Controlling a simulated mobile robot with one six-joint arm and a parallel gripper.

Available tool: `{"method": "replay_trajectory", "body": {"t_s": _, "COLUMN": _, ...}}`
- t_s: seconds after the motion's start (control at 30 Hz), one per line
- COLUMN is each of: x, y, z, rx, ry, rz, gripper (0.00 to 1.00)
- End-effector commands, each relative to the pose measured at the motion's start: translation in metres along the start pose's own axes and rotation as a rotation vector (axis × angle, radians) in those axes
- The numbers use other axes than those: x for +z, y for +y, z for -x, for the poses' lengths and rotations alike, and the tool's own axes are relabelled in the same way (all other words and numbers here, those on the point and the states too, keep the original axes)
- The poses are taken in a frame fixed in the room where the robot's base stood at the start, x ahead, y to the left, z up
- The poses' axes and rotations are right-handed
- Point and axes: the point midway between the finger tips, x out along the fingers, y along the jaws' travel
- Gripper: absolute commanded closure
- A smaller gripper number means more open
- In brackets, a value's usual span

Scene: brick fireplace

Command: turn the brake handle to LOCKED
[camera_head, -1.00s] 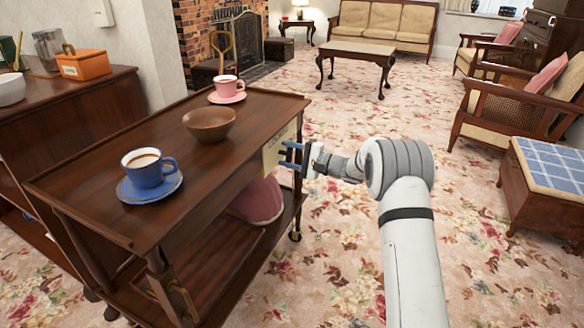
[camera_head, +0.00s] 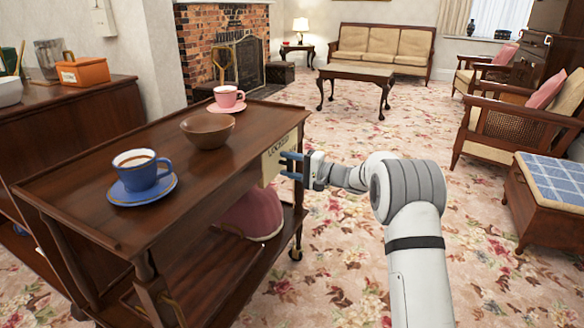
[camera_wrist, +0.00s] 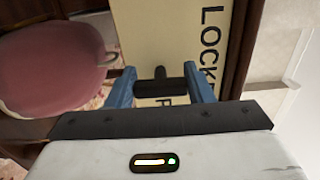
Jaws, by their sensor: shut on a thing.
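The brake handle (camera_wrist: 162,88) is a small dark bar with a short stub, seen in the wrist view in front of a cream plate (camera_wrist: 152,35). The plate carries the word LOCKED along its right side, and part of another letter shows below the handle. In the head view the plate (camera_head: 268,166) is on the end of the wooden trolley (camera_head: 120,195). My gripper (camera_wrist: 161,90) has its blue fingers on either side of the handle and is shut on it. In the head view my gripper (camera_head: 291,166) hides the handle.
On the trolley top stand a blue cup (camera_head: 142,172) of brown drink, a brown bowl (camera_head: 208,131) and a pink cup (camera_head: 228,97). A pink rounded object (camera_head: 252,215) is on the lower shelf. Open carpet (camera_head: 340,240) lies to the right, before a checked-top stool (camera_head: 550,190).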

Motion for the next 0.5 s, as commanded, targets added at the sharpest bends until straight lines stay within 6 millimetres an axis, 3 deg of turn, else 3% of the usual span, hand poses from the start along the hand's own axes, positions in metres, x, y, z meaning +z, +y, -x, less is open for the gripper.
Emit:
{"method": "replay_trajectory", "body": {"t_s": 0.1, "x": 0.0025, "y": 0.0009, "z": -0.0022, "rx": 0.001, "ry": -0.007, "rz": -0.001, "gripper": 0.76}}
{"method": "replay_trajectory", "body": {"t_s": 0.13, "x": 0.0025, "y": 0.001, "z": -0.0022, "rx": 0.001, "ry": -0.007, "rz": -0.001, "gripper": 0.52}}
{"method": "replay_trajectory", "body": {"t_s": 0.4, "x": 0.0008, "y": 0.0006, "z": -0.0006, "rx": 0.0, "ry": -0.002, "rz": -0.002, "gripper": 0.31}}
{"method": "replay_trajectory", "body": {"t_s": 0.5, "x": 0.0003, "y": 0.0004, "z": -0.0002, "rx": 0.0, "ry": -0.001, "rz": -0.002, "gripper": 0.31}}
